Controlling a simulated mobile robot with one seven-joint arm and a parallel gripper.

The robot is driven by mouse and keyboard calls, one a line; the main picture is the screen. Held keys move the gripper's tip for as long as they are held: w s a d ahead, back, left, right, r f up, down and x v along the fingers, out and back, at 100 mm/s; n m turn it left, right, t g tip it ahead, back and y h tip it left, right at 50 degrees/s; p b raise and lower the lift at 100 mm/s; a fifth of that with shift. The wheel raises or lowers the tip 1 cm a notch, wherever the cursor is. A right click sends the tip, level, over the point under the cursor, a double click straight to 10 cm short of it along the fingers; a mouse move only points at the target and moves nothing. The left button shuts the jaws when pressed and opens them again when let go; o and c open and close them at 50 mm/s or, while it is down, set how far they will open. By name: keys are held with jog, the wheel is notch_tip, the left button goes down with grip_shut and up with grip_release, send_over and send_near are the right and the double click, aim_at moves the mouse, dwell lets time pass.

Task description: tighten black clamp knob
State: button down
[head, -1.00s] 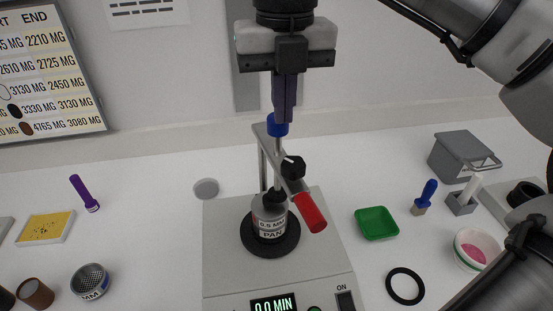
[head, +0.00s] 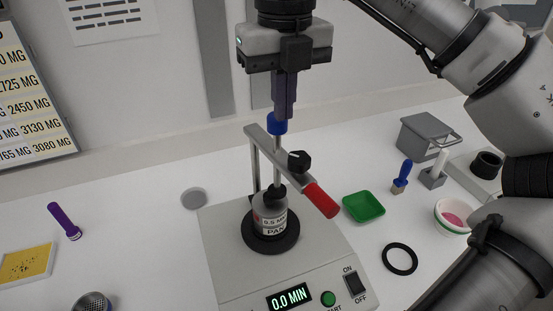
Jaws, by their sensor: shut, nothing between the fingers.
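The black clamp knob (head: 299,160) sits on the grey clamp arm (head: 276,149), between the upright post and the red handle (head: 321,200). A blue cap (head: 277,124) tops the thin vertical rod, which runs down to a black stopper on the jar (head: 271,217) marked PAN. My gripper (head: 284,116) points down with its dark fingers shut together and empty. Its fingertips are just above or at the blue cap, up and slightly left of the black knob. I cannot tell whether they touch the cap. The knob's far side is hidden.
The clamp stands on a grey shaker base (head: 227,255) with a display reading 0.0 MIN (head: 290,297). To its right are a green tray (head: 363,207), a black ring (head: 400,259) and a blue-handled brush (head: 402,178). A purple torch (head: 64,222) lies left.

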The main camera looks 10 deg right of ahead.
aim_at(298, 165)
notch_tip(298, 165, down, 6)
jog(key=shift+f+b, duration=0.25)
jog(key=shift+b, duration=0.95)
